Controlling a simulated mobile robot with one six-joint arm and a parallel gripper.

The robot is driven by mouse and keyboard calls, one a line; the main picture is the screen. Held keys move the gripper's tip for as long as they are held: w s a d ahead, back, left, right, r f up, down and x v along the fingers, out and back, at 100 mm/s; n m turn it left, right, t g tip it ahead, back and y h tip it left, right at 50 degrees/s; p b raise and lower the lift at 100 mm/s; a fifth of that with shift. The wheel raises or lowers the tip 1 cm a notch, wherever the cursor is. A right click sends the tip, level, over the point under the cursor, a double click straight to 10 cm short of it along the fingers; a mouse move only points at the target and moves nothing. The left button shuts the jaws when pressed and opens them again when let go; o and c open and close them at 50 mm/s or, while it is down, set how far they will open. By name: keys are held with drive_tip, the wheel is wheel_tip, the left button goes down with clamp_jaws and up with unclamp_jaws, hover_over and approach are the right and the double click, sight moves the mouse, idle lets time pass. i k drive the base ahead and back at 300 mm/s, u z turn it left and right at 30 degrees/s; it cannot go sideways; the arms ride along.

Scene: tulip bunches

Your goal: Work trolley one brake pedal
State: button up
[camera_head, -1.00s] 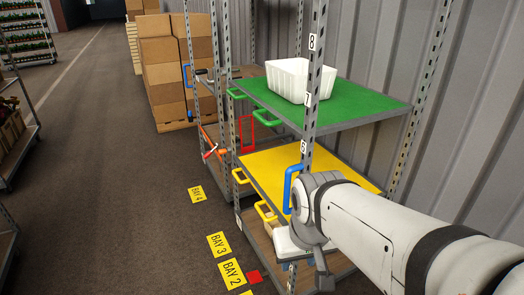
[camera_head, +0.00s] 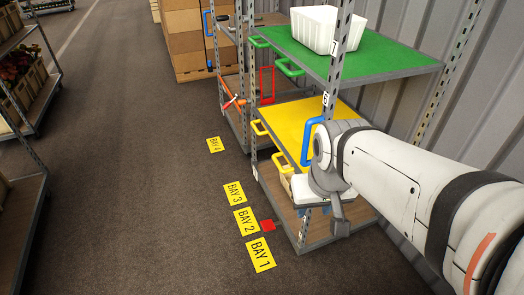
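A flat red pedal (camera_head: 267,226) sticks out low at the front left foot of the nearest trolley (camera_head: 330,237), just above the floor beside the bay signs. The trolley has a green upper shelf (camera_head: 395,60), a yellow middle shelf (camera_head: 285,120) and a brown bottom deck. My arm reaches in from the right, in front of the trolley. Its end, my gripper (camera_head: 322,195), is above and right of the red pedal and apart from it.
Yellow floor signs BAY 1 (camera_head: 261,254), BAY 2 (camera_head: 246,221), BAY 3 (camera_head: 234,194) and BAY 4 (camera_head: 215,145) lie left of the trolley. A white crate (camera_head: 325,30) stands on the green shelf. A blue handle (camera_head: 310,140) is close to my arm. The aisle floor at left is clear.

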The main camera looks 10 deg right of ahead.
sight(267, 225)
drive_tip(key=u, duration=0.05)
drive_tip(key=i, duration=0.6)
drive_tip(key=z, duration=1.7)
drive_tip(key=k, duration=1.2)
drive_tip(key=u, duration=1.4)
drive_tip(key=i, duration=1)
drive_tip(key=u, duration=0.05)
